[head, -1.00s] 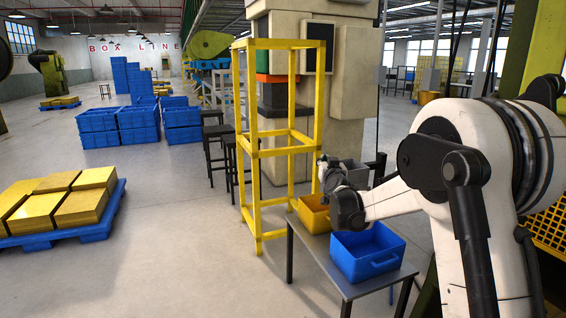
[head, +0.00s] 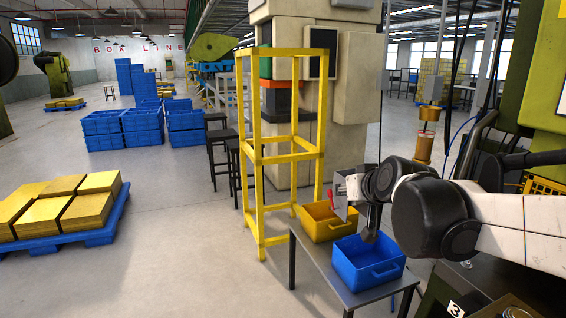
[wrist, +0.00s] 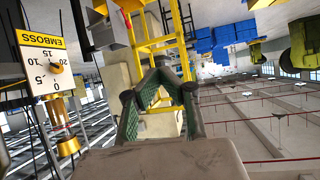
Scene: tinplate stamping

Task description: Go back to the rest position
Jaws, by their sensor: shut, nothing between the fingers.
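A yellow bin (head: 318,224) and a blue bin (head: 362,272) stand on a grey table (head: 325,280). A yellow frame (head: 252,175) rises behind. A press with a brass part (head: 425,148) is at right. An EMBOSS dial (wrist: 40,66) shows in the wrist view.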

